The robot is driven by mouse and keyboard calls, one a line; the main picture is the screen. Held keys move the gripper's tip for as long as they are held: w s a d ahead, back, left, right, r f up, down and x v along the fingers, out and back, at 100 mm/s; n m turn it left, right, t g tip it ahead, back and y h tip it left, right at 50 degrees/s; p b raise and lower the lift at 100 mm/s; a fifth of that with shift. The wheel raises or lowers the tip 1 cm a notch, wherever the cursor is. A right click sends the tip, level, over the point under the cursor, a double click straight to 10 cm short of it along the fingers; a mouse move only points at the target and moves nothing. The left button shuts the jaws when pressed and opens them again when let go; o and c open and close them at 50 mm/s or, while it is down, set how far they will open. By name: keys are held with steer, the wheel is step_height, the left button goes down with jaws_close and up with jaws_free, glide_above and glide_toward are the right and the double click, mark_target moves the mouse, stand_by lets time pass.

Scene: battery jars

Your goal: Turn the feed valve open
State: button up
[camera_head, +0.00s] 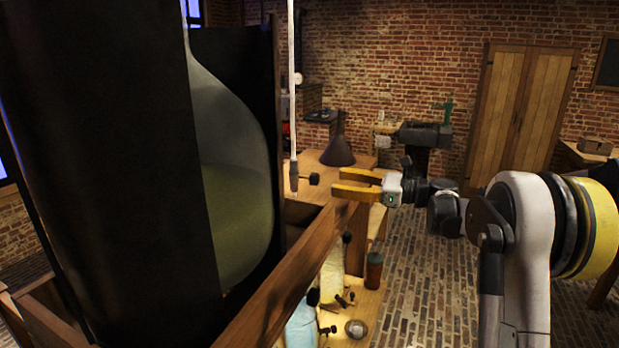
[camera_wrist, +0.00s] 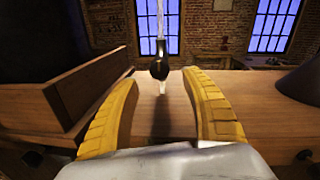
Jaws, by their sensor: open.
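The feed valve (camera_head: 313,179) looks like a small dark knob on the side of a fitting at the lower end of a thin pale hanging tube (camera_head: 292,90). In the wrist view the valve (camera_wrist: 158,68) is a round black knob, ahead and roughly centred between my fingertips, with a short pale tip below it. My gripper (camera_head: 338,181) has yellow fingers, spread open and empty, just right of the knob in the head view. The fingers also show in the wrist view (camera_wrist: 160,80). A gap seems to remain between fingertips and knob. The valve's turn position cannot be told.
A large glass jar (camera_head: 235,180) with greenish liquid stands between dark panels at left, behind a wooden rail (camera_head: 290,275). A dark funnel (camera_head: 338,148) stands on the wooden bench beyond my gripper. Bottles and small parts sit on a lower shelf. Brick floor (camera_head: 425,270) is clear at centre right.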

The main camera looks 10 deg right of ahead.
steer(key=x, duration=0.7)
steer(key=shift+w+a, duration=0.15)
steer(key=shift+a, duration=0.2)
jaws_close()
